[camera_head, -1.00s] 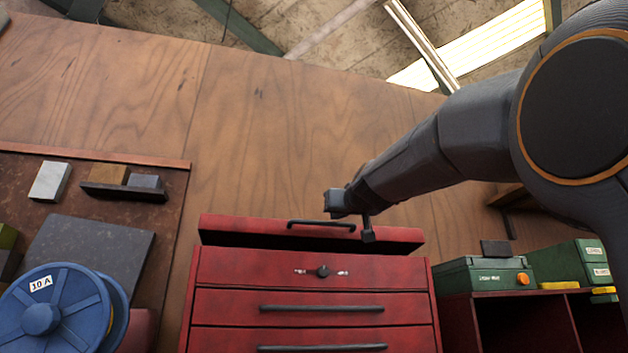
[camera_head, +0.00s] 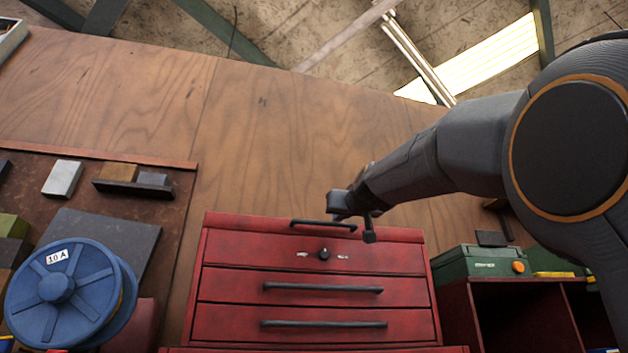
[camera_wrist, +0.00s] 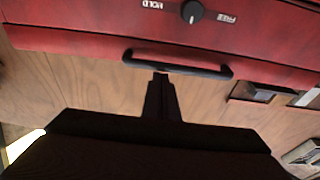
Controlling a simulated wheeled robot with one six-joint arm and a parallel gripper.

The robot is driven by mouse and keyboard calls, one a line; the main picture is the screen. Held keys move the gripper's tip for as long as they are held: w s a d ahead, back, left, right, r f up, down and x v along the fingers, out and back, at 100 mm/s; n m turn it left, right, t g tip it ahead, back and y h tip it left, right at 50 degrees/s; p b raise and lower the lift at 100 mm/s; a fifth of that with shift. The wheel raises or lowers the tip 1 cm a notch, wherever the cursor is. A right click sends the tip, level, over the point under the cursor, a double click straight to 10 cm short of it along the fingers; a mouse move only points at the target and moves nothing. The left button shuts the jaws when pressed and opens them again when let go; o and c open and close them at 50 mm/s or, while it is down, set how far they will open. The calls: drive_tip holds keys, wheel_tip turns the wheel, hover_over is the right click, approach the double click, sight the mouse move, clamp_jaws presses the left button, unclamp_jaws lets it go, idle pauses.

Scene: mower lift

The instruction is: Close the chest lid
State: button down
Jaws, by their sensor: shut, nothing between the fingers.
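The red tool chest (camera_head: 312,284) stands below the wooden wall, with several drawers and a dark knob (camera_head: 324,254) on its top front panel. Its lid (camera_head: 260,221) lies down on the body with no gap that I can see. The lid's dark handle (camera_head: 323,224) runs along its front. My gripper (camera_head: 352,228) is shut and empty at the right end of this handle. In the wrist view my gripper (camera_wrist: 161,80) points at the handle (camera_wrist: 178,65); its tips appear at or very near the bar, and contact is unclear. The knob (camera_wrist: 193,12) sits between HOLD and FREE labels.
A blue reel (camera_head: 58,292) marked 10 A is at the lower left, near blocks on a dark panel. A green case (camera_head: 482,262) sits on a red shelf unit (camera_head: 520,290) to the chest's right. The wooden wall above the chest is clear.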

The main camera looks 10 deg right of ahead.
drive_tip(key=shift+w+f, duration=0.2)
drive_tip(key=shift+f, duration=0.45)
drive_tip(key=shift+w+f, duration=0.2)
drive_tip(key=shift+f, duration=0.4)
drive_tip(key=shift+b, duration=0.3)
drive_tip(key=shift+r, duration=0.1)
wheel_tip(320, 180, up, 6)
drive_tip(key=s+p, duration=0.2)
drive_tip(key=p, duration=0.2)
drive_tip(key=s+f+b, duration=0.3)
drive_tip(key=s+f, duration=0.2)
drive_tip(key=s, duration=0.3)
drive_tip(key=shift+s+f, duration=0.2)
drive_tip(key=shift+s, duration=0.15)
